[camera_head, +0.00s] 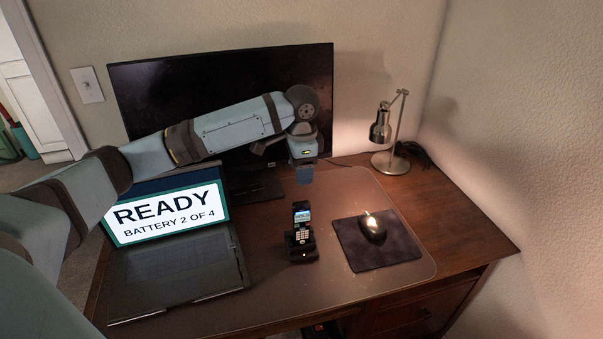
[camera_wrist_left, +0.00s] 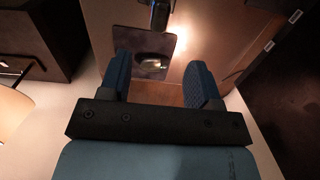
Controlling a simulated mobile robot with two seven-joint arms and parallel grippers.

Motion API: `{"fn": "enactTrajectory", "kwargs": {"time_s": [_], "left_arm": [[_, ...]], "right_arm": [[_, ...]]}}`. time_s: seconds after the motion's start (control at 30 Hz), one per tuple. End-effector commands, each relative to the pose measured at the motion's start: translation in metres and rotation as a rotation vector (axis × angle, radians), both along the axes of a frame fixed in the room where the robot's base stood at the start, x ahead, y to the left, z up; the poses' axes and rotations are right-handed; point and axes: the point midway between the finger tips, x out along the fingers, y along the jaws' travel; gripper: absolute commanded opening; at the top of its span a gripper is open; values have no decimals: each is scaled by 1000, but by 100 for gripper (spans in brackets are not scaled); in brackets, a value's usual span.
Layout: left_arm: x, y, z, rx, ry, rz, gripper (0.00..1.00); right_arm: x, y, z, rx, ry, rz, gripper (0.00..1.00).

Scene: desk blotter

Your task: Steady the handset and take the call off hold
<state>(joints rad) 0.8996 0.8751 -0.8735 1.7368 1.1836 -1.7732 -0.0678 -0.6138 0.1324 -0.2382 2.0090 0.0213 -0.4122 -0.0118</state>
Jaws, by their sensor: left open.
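A dark handset (camera_head: 302,222) with a small lit screen and a light keypad stands upright in a black cradle (camera_head: 301,253) on the desk blotter (camera_head: 345,188). The screen's content is too small to read. My left gripper (camera_head: 304,179) points down above the blotter, behind and above the handset, and is apart from it. In the left wrist view its two blue fingers (camera_wrist_left: 161,86) are spread with nothing held between them. My right gripper is out of view.
An open laptop (camera_head: 180,262) reading "READY BATTERY 2 OF 4" stands left of the handset. A mouse (camera_head: 372,228) on a dark pad (camera_head: 400,247) lies to the right. A monitor (camera_head: 225,85) stands behind my left arm, and a lamp (camera_head: 381,127) at the back right.

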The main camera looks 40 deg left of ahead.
Motion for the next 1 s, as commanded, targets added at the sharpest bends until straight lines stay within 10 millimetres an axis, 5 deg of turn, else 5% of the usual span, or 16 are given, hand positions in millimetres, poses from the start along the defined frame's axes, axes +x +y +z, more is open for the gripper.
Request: {"fn": "enactTrajectory", "kwargs": {"time_s": [0.17,0.7,1.0], "left_arm": [[-1,0,-17,2,4,1,57],[-1,0,-117,2,2,0,57],[0,0,-136,1,-1,0,57]], "right_arm": [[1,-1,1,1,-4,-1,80],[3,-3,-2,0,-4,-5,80],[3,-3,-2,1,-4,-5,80]]}}
